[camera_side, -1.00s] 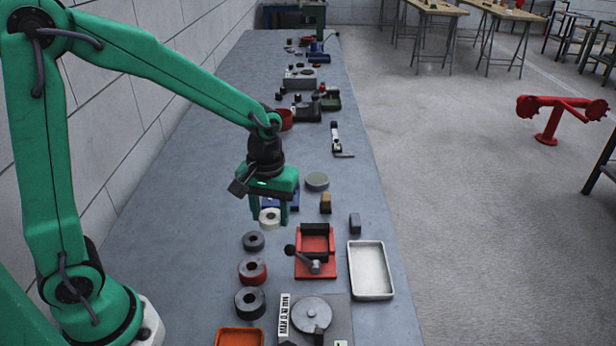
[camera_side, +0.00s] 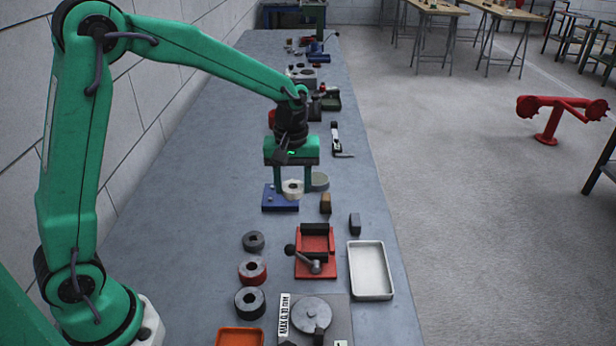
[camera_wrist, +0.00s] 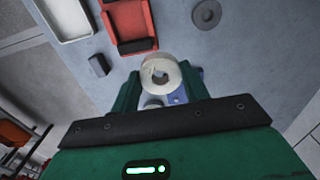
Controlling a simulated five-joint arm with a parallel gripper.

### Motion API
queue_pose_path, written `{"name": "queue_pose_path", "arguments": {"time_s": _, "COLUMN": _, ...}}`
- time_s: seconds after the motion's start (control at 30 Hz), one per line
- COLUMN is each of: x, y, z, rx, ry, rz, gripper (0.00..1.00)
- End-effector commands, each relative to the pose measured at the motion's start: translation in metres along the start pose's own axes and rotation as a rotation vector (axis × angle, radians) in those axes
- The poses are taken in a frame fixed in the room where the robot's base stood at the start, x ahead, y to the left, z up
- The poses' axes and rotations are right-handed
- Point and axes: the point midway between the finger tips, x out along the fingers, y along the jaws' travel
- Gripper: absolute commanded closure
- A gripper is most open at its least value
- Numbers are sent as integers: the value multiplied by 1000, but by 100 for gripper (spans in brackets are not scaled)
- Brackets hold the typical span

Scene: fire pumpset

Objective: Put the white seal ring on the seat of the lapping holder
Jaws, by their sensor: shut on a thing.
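The white seal ring (camera_side: 292,195) is held between the two fingers of my gripper (camera_side: 292,188), its hole facing up. In the wrist view the ring (camera_wrist: 177,83) sits between the fingertips of my gripper (camera_wrist: 160,80). A blue base (camera_side: 270,203), which looks like the lapping holder, is below and behind the ring. In the wrist view parts of the blue base (camera_wrist: 196,73) show around the ring, with a pale round feature under it. The ring and fingers hide most of the seat. The ring appears above the base; the exact gap cannot be told.
A grey disc (camera_side: 320,181) stands close right of my gripper. A brown block (camera_side: 326,203), a grey block (camera_side: 355,223), a red vise (camera_side: 316,265) and a white tray (camera_side: 370,270) are nearer. Several dark and red rings (camera_side: 252,270) lie at front left.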

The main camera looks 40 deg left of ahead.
Motion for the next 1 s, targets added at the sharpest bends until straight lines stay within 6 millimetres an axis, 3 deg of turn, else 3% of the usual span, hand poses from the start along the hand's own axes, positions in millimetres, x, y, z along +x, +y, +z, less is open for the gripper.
{"name": "queue_pose_path", "arguments": {"time_s": 0.2, "x": -4, "y": 10, "z": -22, "rx": -83, "ry": -1, "rz": -1, "gripper": 79}}
{"name": "queue_pose_path", "arguments": {"time_s": 0.57, "x": -2, "y": 10, "z": -29, "rx": -101, "ry": -1, "rz": -1, "gripper": 79}}
{"name": "queue_pose_path", "arguments": {"time_s": 0.77, "x": 9, "y": 2, "z": -46, "rx": -103, "ry": -1, "rz": -1, "gripper": 79}}
{"name": "queue_pose_path", "arguments": {"time_s": 1.0, "x": 33, "y": -14, "z": -81, "rx": -103, "ry": -2, "rz": -2, "gripper": 79}}
